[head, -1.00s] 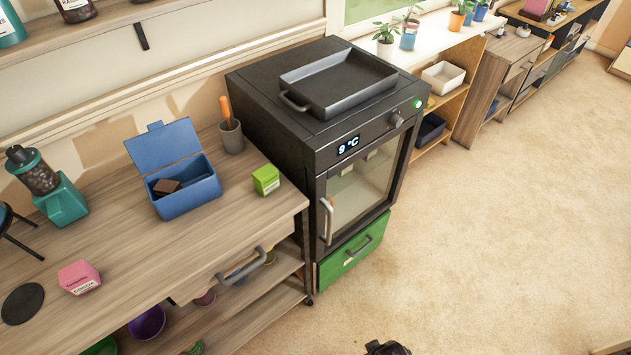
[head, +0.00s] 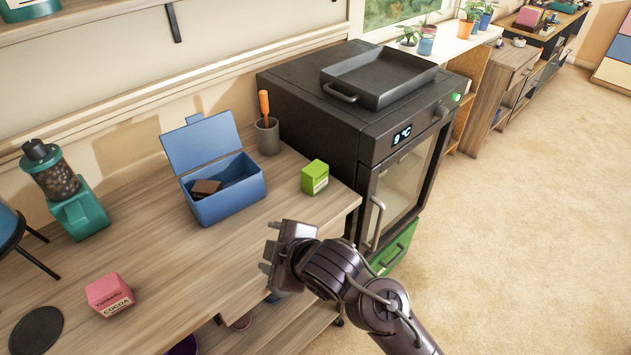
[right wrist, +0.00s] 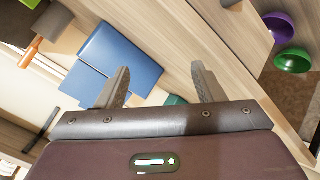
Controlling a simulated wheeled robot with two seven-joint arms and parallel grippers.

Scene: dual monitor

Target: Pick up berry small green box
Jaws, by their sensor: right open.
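The small green box (head: 315,177) stands on the wooden counter near its right end, between the blue open-lidded box and the black oven-like appliance. A bit of green at the top left corner of the right wrist view (right wrist: 28,3) looks like the same box. My right gripper (head: 268,248) is over the front edge of the counter, nearer the camera and left of the green box, apart from it. In the right wrist view its two fingers (right wrist: 160,88) are spread with nothing between them. My left gripper is in neither current view.
The blue box (head: 228,190) with a brown item inside stands left of the green box. A grey cup (head: 267,137) with an orange-handled tool is behind it. The black appliance (head: 325,110) borders the right. A pink cocoa box (head: 109,294) and teal grinder (head: 78,212) stand further left.

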